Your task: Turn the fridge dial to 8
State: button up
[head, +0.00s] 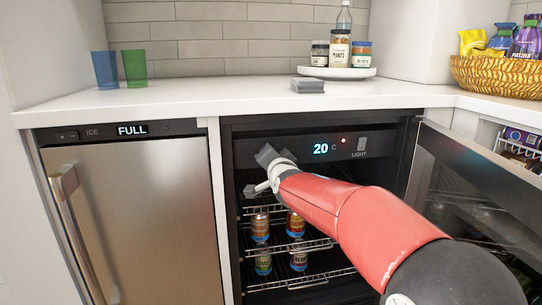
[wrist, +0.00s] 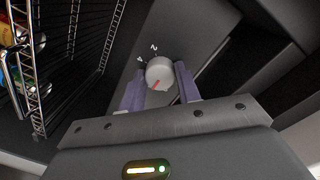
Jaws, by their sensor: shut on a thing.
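The numbers 2 and 4 show on the dark panel beside the dial; other numbers are hidden. My gripper (wrist: 160,86) is shut on the dial, with one finger on each side. In the head view my gripper (head: 270,162) is at the upper left inside the open fridge, and it hides the dial. The fridge display (head: 328,148) reads 20 C, with a red light beside it.
The open glass fridge door (head: 475,180) stands at the right. Wire shelves (head: 290,250) with several cans are below my arm. A closed ice-maker door (head: 140,220) is at the left. The white counter (head: 230,98) runs above.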

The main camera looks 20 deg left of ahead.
jog(key=shift+f+n, duration=0.1)
jog(key=shift+n, duration=0.2)
jog(key=o, duration=1)
jog(key=v, duration=0.7)
jog(key=shift+s+d+b, duration=0.15)
jog(key=shift+s+b, duration=0.2)
jog(key=shift+s, duration=0.05)
